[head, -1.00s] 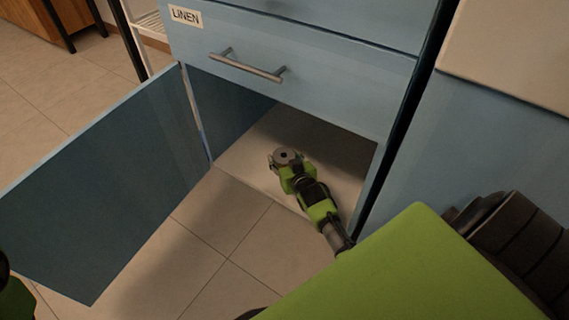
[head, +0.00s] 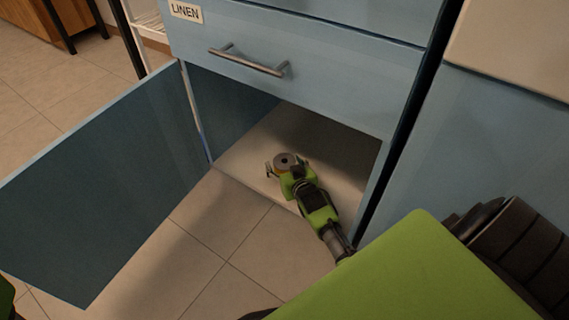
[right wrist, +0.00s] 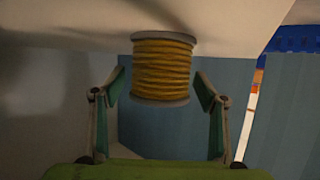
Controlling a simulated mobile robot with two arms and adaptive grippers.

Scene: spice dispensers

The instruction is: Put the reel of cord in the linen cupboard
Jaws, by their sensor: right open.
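The reel of cord (head: 284,160), with yellow cord between grey flanges, stands on the floor of the open lower compartment of the linen cupboard (head: 320,110). In the right wrist view the reel (right wrist: 162,68) rests with one flange against the pale cupboard floor. My right gripper (head: 287,170) is inside the compartment's front. Its fingers (right wrist: 161,92) are open, one on each side of the reel, with visible gaps. My left gripper's fingers are not in view.
The blue cupboard door (head: 110,180) stands wide open to the left. A drawer with a bar handle (head: 248,63) and a LINEN label (head: 186,12) is above the opening. Compartment floor is free around the reel. A white rack (head: 148,35) stands behind at left.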

